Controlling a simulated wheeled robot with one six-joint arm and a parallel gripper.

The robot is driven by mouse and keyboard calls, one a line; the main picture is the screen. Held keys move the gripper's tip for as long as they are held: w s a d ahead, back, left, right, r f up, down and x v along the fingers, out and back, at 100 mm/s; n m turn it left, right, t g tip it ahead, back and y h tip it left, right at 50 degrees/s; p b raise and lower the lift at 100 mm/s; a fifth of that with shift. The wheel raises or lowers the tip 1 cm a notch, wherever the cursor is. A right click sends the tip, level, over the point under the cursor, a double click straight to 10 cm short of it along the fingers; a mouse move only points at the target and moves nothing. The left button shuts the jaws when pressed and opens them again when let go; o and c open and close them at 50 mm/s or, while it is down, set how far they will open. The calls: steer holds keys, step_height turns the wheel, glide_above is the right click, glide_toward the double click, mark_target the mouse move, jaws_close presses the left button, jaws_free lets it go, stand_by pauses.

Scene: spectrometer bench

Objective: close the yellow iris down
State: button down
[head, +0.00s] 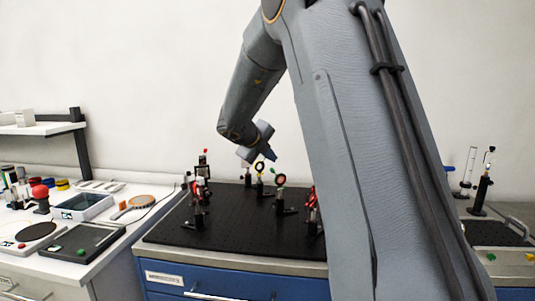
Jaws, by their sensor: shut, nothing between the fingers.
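The iris's lever and opening are too small to make out.
A red ring mount (281,181) stands just right of the yellow iris. Dark post mounts (199,206) stand to the left, and a red part (312,200) stands by my arm. My arm hides the breadboard's right side. The front middle of the board is bare.

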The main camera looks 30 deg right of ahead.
steer(key=p+x, duration=0.1)
steer(key=x, duration=0.6)
steer(key=shift+w+a+r+p, duration=0.45)
steer(key=shift+w+a+r, duration=0.05)
steer(key=shift+w+a, duration=0.15)
steer(key=shift+w+a+r+p, duration=0.4)
steer(key=shift+w+a+r, duration=0.15)
steer(key=shift+a, duration=0.15)
steer(key=shift+a, duration=0.15)
